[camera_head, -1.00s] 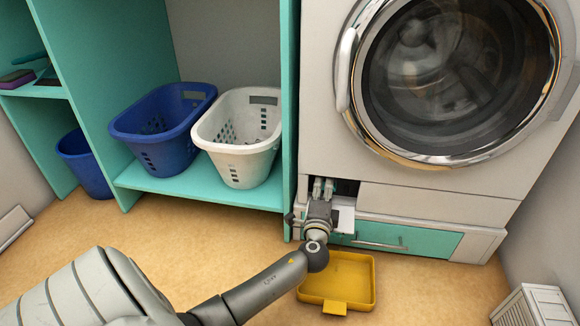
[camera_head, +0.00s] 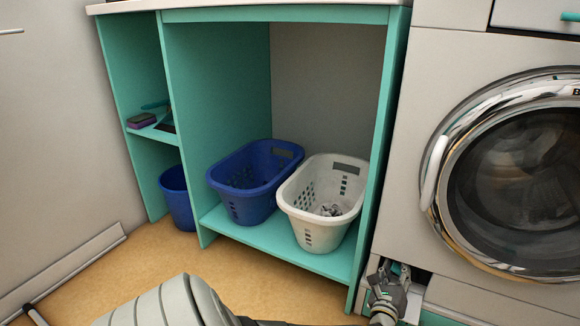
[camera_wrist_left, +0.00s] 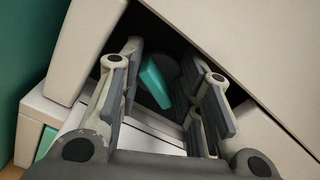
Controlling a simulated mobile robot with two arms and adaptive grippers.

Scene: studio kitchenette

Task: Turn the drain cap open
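The drain cap shows as a teal grip piece (camera_wrist_left: 155,84) inside the dark opening low on the washing machine (camera_head: 410,150). My left gripper (camera_wrist_left: 160,68) reaches into that opening. In the left wrist view its two fingers are apart, one on each side of the teal piece, with a gap visible on at least the left side. In the head view the left gripper (camera_head: 390,272) is at the machine's lower left corner, and it largely hides the cap there. My right gripper is in neither view.
A teal shelf unit (camera_head: 385,140) stands close to the left of my gripper. It holds a blue basket (camera_head: 245,207) and a white basket (camera_head: 318,237). A blue bin (camera_head: 177,205) stands further left. Pale machine panels frame the opening closely. The floor (camera_head: 255,270) in front is clear.

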